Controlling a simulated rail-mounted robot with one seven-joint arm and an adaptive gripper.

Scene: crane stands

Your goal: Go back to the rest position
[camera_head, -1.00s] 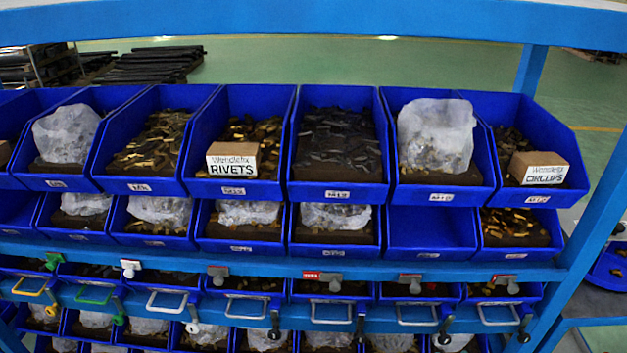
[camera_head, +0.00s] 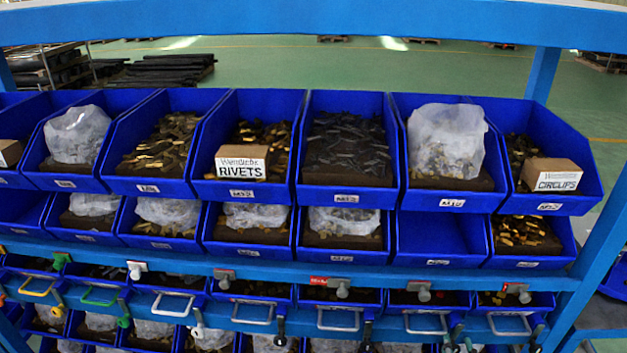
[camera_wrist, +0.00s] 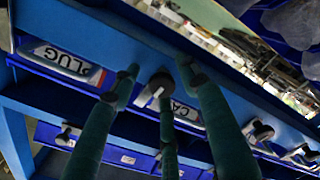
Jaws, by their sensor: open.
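My gripper (camera_wrist: 157,82) shows only in the wrist view. The gripper is not in the head view.
A blue rack (camera_head: 330,25) holds rows of blue bins with metal parts and clear bags. Small boxes read "RIVETS" (camera_head: 242,162) and "CIRCLIPS" (camera_head: 553,176). One lower bin (camera_head: 437,236) looks empty. Hooks and handles (camera_head: 338,318) stick out below.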

